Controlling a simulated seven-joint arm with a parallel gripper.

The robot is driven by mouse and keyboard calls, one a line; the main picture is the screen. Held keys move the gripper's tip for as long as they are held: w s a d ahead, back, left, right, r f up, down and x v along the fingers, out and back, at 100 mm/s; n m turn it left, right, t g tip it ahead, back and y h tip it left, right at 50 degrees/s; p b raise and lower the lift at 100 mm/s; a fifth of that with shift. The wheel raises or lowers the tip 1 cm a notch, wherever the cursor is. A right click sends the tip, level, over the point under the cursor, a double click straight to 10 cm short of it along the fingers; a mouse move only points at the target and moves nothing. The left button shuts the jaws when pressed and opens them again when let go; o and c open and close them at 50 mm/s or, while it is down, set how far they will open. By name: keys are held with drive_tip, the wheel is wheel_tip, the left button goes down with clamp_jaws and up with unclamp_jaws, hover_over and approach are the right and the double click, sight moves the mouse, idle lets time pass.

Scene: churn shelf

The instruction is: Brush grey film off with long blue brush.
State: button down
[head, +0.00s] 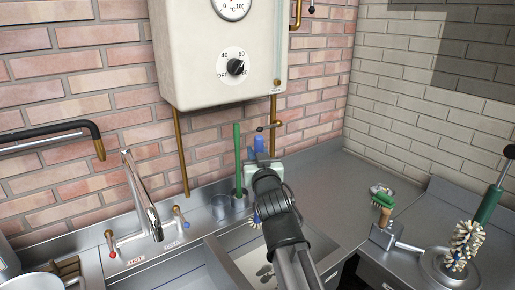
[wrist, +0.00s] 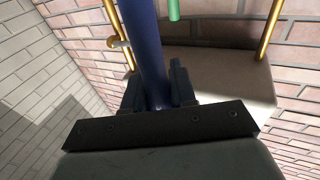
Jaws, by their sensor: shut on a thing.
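The long blue brush (head: 259,144) shows as a blue handle above my gripper (head: 262,160) in the head view. White and blue bristles show low beside my arm, over the sink's back edge, and look like its head. In the wrist view the thick blue handle (wrist: 143,40) runs up between the two dark fingers of my gripper (wrist: 158,92), which are shut on it. Grey film (head: 265,270) shows as grey patches on a pale surface in the right sink basin, partly hidden by my arm. The bristles look apart from the patches.
A green-handled tool (head: 238,155) stands upright behind the sink, left of my gripper, near a clear cup (head: 221,207). The tap (head: 143,195) is left. A green-handled bristle brush (head: 467,240) and a small brush (head: 382,200) are right. The boiler (head: 220,50) hangs above.

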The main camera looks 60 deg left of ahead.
sight(255, 223)
drive_tip(key=d+f+y, duration=0.2)
drive_tip(key=d+f, duration=0.1)
drive_tip(key=d, duration=0.2)
wheel_tip(255, 223, down, 21)
drive_tip(key=w, duration=0.1)
drive_tip(key=shift+a+n, duration=0.25)
drive_tip(key=shift+n, duration=0.15)
idle(1.1)
drive_tip(key=shift+f, duration=0.35)
idle(0.8)
